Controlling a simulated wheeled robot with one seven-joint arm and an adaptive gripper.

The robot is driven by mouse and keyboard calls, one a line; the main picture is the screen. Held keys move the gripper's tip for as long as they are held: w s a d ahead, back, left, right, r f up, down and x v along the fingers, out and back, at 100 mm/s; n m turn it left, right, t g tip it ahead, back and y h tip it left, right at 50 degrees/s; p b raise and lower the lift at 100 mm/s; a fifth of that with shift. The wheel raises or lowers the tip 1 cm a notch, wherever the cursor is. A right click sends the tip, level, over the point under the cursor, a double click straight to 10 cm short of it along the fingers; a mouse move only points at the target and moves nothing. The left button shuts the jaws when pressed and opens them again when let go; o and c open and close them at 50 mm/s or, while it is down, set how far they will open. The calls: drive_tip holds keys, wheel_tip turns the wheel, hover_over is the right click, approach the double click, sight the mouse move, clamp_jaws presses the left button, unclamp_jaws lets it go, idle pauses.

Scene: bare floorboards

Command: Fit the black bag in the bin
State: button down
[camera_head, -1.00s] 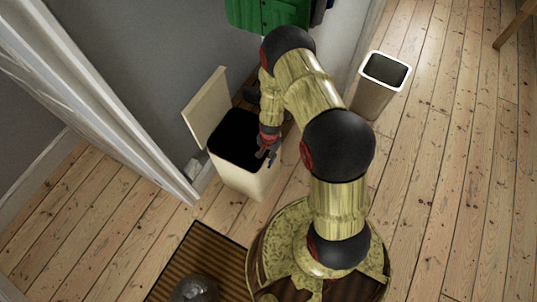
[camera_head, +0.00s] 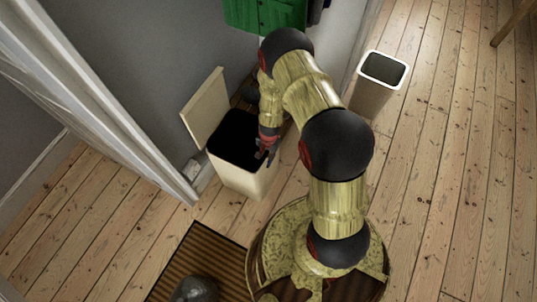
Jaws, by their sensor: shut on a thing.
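The cream bin (camera_head: 243,180) stands by the wall with its lid (camera_head: 205,108) swung up at the left. The black bag (camera_head: 233,135) shows as a plain black area in the bin's mouth. Its folds, and how it sits against the rim, are too dark to tell. My gripper (camera_head: 264,153) points down at the right side of the mouth. It is shut on the black bag near the right rim; the grasped part is tiny and hard to see.
A second bin (camera_head: 372,95) with a white rim stands at the right, open. A brown mat (camera_head: 205,255) with a dark rounded object (camera_head: 194,290) lies in front. A green garment (camera_head: 264,14) hangs at the back. Floor at the right is clear.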

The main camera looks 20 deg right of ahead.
drive_tip(key=shift+s+a+f, duration=0.1)
drive_tip(key=shift+s+f, duration=0.4)
drive_tip(key=shift+s, duration=0.15)
drive_tip(key=c, duration=2.2)
unclamp_jaws()
drive_tip(key=o, duration=0.6)
drive_tip(key=shift+w+r, duration=0.2)
drive_tip(key=shift+w, duration=0.25)
drive_tip(key=shift+r, duration=0.1)
drive_tip(key=r, duration=0.8)
drive_tip(key=s+r, duration=0.1)
drive_tip(key=r, duration=0.3)
drive_tip(key=shift+d, duration=0.35)
drive_tip(key=shift+f, duration=0.1)
